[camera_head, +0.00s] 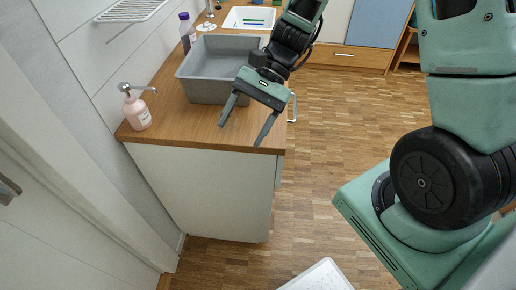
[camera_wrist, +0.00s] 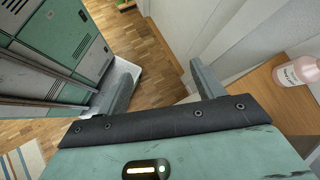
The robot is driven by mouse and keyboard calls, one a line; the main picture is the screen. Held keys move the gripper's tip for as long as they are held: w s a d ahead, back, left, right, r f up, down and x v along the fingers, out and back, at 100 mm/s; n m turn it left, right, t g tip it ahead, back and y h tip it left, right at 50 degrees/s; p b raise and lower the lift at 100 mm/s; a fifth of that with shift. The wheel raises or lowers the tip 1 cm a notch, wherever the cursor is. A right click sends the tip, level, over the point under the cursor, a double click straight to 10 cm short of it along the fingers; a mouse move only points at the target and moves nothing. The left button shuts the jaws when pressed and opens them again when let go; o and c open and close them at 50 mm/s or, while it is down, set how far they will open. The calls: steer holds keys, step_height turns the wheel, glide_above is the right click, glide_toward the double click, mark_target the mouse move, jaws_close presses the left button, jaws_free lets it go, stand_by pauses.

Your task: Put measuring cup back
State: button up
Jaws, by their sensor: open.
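No measuring cup can be made out in either view. My gripper (camera_head: 240,133) is open and empty, its fingers pointing down toward the lower left over the front end of the wooden countertop (camera_head: 190,125). In the wrist view the two fingers of my gripper (camera_wrist: 160,75) stand wide apart with nothing between them. A metal handle (camera_head: 293,108) shows on the right side of the counter unit, partly behind my arm; I cannot tell whether a drawer there is open.
A grey basin (camera_head: 205,88) stands on the counter behind my gripper. A pink soap bottle (camera_head: 137,113) is at the left edge, also in the wrist view (camera_wrist: 297,71). A purple bottle (camera_head: 187,33) stands by the wall. The wooden floor (camera_head: 340,150) right of the counter is clear.

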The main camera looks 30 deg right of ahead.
steer(key=s+a+r+n+t+h, duration=0.1)
steer(key=s+a+r+n+h, duration=0.1)
steer(key=s+n, duration=0.5)
steer(key=s+a+r+n+t+h, duration=0.2)
steer(key=s+r+n+h, duration=0.2)
steer(key=n, duration=0.6)
steer(key=s+h, duration=0.2)
steer(key=s, duration=0.1)
steer(key=shift+a+r+n+t+h, duration=0.15)
steer(key=shift+a+n+t+h, duration=0.15)
steer(key=shift+a+n, duration=0.1)
